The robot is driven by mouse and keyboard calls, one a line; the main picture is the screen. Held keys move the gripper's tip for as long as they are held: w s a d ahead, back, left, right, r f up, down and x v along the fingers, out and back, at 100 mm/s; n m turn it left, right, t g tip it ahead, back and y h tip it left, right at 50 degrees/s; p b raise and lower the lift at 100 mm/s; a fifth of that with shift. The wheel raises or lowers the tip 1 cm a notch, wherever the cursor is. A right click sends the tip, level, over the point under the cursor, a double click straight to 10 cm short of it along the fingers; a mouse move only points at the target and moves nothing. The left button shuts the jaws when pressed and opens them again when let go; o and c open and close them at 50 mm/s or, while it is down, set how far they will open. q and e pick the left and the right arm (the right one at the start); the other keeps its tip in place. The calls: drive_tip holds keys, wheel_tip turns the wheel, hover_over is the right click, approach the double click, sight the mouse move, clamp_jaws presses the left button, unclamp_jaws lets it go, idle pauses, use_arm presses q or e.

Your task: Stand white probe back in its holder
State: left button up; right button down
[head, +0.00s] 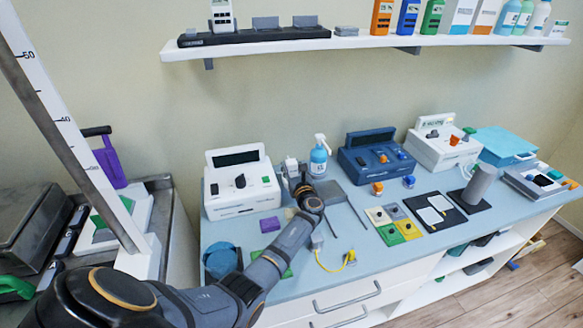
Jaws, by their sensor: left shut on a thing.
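My left gripper (302,184) is over the counter, between the left white device and the blue spray bottle. It is shut on a small white thing, which looks like the white probe (291,166). The probe shows just beyond the fingers, against the wall; its lower part is hidden by my gripper. I cannot tell whether it touches the counter or a holder. No holder for it can be made out with certainty. My right gripper is not in view.
A white device (240,184) stands close left of my gripper, and a blue spray bottle (318,160) close right. A dark blue device (376,158) is farther right. A purple block (270,224) and a yellow cable (328,266) lie near my arm. A shelf (365,43) hangs above.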

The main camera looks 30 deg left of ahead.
use_arm(q)
drive_tip(key=o, duration=1.2)
drive_tip(key=shift+o, duration=0.2)
drive_tip(key=shift+r, duration=0.1)
wheel_tip(320, 180, up, 10)
drive_tip(key=shift+f, duration=0.1)
